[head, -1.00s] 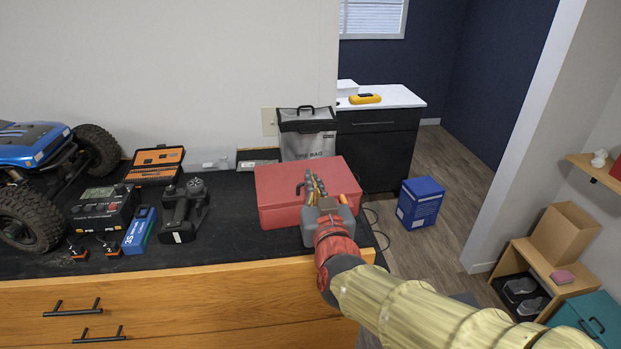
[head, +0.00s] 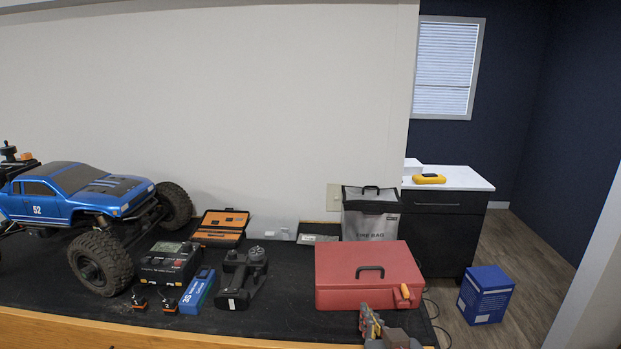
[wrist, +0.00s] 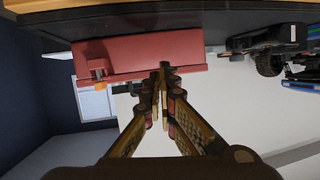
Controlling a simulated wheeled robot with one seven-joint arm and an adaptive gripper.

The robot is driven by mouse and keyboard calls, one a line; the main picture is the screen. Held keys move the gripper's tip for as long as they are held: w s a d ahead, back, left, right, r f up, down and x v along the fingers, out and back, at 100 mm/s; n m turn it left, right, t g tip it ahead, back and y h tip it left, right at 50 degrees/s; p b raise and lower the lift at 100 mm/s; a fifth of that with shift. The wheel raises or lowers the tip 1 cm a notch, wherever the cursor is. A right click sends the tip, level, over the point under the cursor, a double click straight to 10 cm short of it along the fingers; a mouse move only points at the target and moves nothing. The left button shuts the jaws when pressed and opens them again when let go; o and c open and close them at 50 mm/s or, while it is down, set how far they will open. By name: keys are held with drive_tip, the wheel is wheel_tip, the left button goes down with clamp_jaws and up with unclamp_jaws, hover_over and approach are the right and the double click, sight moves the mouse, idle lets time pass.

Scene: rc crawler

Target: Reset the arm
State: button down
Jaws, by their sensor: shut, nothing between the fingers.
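My gripper (head: 370,322) shows at the bottom of the head view, just in front of the red box's lower right part. Its fingers are together with nothing between them. The wrist view, which looks upside down, also shows my gripper (wrist: 164,70) with its fingertips together, overlapping the red box (wrist: 140,52) in the picture. In the head view the closed red box (head: 340,275) stands on the black-topped bench with a dark handle on its lid. An orange-handled thing (head: 405,291) shows at its right front edge. Most of my arm is out of the head view.
A blue crawler truck (head: 85,195) stands at the left. A black charger (head: 170,262), a blue battery (head: 197,291), a transmitter (head: 242,276) and an open orange case (head: 221,227) lie right of it. A fire bag (head: 371,217) stands behind the box. A blue carton (head: 486,294) is on the floor.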

drive_tip(key=s+d+f+g, duration=0.1)
drive_tip(key=s+d+g, duration=0.1)
drive_tip(key=s, duration=0.4)
drive_tip(key=s+d+f+g+h, duration=0.1)
drive_tip(key=s+d+g, duration=0.1)
drive_tip(key=s, duration=0.5)
drive_tip(key=s+d+f+g, duration=0.1)
drive_tip(key=s+d+g, duration=0.1)
drive_tip(key=s+g, duration=0.2)
drive_tip(key=s, duration=0.3)
drive_tip(key=shift+d+f+g, duration=0.25)
drive_tip(key=shift+f+g, duration=0.05)
drive_tip(key=shift+f, duration=0.05)
drive_tip(key=c, duration=2.6)
unclamp_jaws()
drive_tip(key=shift+w, duration=0.1)
